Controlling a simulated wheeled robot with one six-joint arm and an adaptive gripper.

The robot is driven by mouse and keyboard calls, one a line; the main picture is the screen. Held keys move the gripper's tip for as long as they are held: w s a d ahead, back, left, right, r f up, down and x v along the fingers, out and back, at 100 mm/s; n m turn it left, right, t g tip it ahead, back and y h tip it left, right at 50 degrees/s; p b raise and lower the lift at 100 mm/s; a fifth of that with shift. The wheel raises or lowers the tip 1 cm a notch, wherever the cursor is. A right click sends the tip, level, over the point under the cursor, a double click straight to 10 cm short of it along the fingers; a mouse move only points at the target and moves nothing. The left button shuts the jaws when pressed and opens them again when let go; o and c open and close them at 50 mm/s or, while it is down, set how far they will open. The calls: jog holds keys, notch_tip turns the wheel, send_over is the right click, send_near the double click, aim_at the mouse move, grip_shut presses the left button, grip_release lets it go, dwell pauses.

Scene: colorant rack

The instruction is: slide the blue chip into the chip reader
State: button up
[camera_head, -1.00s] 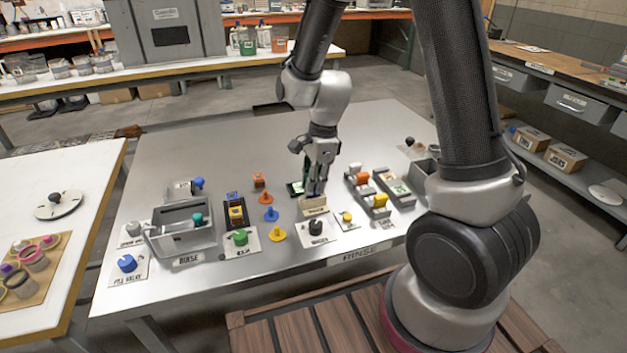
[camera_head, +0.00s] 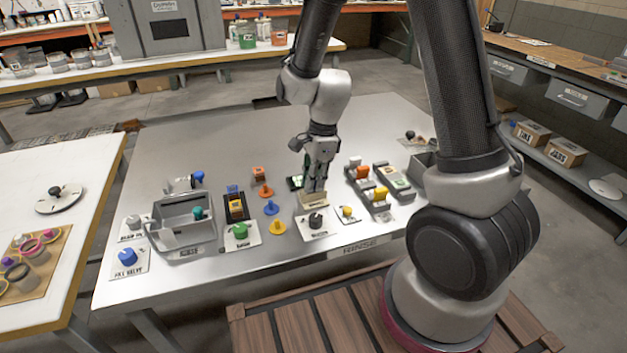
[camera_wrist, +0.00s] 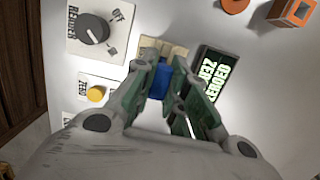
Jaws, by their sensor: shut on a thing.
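The blue chip (camera_wrist: 160,81) shows in the wrist view between the fingertips of my gripper (camera_wrist: 162,82). My gripper is shut on it. The cream chip reader (camera_wrist: 164,47) lies right at the chip's far side, partly hidden by the fingers. I cannot tell whether the chip is inside the slot or just over it. In the head view my gripper (camera_head: 315,188) points down onto the cream reader (camera_head: 312,199), and the chip is hidden there.
A dark display (camera_wrist: 212,78) with green letters reading "ZEROED" stands beside the reader. A black knob (camera_wrist: 92,28) and a yellow button (camera_wrist: 96,93) are on the other side. Colored pegs (camera_head: 271,208) stand left of the reader. The table's back half is clear.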

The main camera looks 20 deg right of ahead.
jog(key=shift+r, duration=1.3)
jog(key=shift+a, duration=0.1)
jog(key=shift+f, duration=1.45)
dwell(0.3)
jog(key=shift+r, duration=1.45)
jog(key=shift+s, duration=0.1)
